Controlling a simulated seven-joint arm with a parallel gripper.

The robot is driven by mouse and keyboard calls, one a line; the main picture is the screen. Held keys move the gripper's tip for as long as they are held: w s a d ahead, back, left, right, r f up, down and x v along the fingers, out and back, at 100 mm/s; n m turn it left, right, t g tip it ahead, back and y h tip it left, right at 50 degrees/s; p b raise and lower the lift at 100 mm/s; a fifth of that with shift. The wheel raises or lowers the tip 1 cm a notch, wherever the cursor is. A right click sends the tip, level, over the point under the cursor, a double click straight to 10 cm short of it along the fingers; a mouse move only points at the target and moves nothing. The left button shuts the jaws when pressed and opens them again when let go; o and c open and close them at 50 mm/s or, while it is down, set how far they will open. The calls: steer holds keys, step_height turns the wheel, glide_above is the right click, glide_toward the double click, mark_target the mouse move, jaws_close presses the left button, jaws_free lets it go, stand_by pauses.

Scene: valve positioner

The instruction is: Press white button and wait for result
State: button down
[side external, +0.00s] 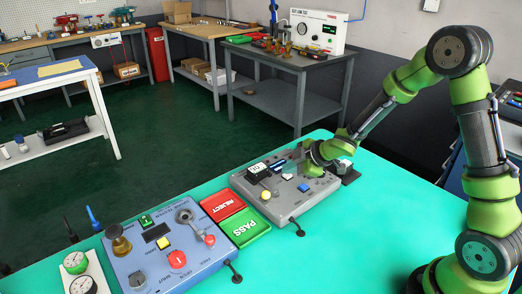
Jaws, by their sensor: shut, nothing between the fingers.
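A grey test box (283,208) stands on the teal table top. Its top carries a small white button (287,177), a blue button (303,188), a yellow knob (265,196) and a dark module with a white label (257,169). My gripper (304,170) is shut and empty, low over the back right part of this box, just right of the white button. The fingertips are small and partly hidden by the green wrist, so I cannot tell whether they touch the box.
Left of the box lie a red REJECT pad (223,205) and a green PASS pad (244,227). A blue control box (165,255) with knobs and a lever stands further left, beside round gauges (76,263). The table's front right is clear.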

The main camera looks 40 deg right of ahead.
mark_target(290, 176)
steer(key=shift+r, duration=0.6)
steer(key=shift+r, duration=2.5)
